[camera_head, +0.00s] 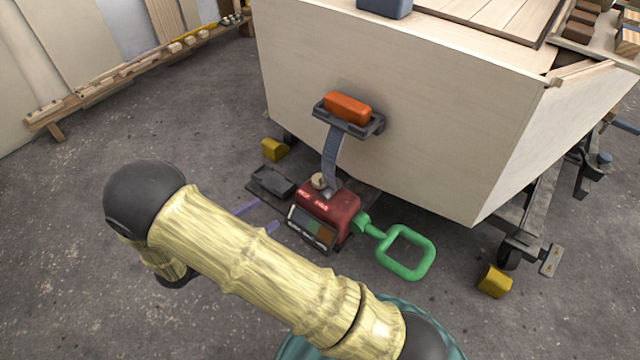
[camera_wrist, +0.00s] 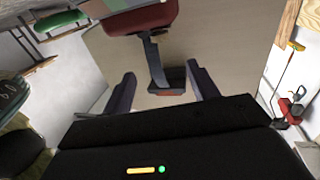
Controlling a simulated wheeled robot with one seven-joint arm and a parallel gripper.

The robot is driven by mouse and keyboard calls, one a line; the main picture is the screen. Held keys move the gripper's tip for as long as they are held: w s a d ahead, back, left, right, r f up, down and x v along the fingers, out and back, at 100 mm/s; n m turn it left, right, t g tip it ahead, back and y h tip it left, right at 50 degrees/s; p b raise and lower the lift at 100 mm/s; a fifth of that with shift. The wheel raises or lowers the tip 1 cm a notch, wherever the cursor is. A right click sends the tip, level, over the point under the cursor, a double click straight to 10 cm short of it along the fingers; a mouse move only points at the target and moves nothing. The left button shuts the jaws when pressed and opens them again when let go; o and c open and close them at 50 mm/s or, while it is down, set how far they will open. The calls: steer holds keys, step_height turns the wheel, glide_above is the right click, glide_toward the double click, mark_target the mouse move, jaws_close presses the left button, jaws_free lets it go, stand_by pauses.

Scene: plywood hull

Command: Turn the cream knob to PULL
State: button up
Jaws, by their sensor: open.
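The cream knob (camera_head: 319,181) sits on top of a red box (camera_head: 335,203) low in front of the hull. Small white lettering marks the box face, but I cannot read it surely, nor tell the knob's setting. My gripper (camera_head: 257,217) is open, its two purple fingers pointing toward the box from the left, apart from the knob. My arm hides part of the floor.
A green loop handle (camera_head: 405,252) sticks out right of the box. A grey strap (camera_head: 332,160) rises to a bracket with an orange block (camera_head: 347,107) on the plywood hull (camera_head: 430,130). A dark block (camera_head: 272,182) lies left of the box. Yellow chocks (camera_head: 274,149) stand on the floor.

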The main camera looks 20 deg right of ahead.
mark_target(313, 184)
steer(key=shift+w+d, duration=0.1)
steer(key=b+x, duration=0.8)
steer(key=x, duration=0.8)
steer(key=shift+d+f+b, duration=0.1)
steer(key=shift+d+b, duration=0.1)
steer(key=shift+b, duration=0.2)
steer(key=shift+w+d, duration=0.25)
steer(key=shift+d, duration=0.2)
steer(key=shift+c, duration=0.5)
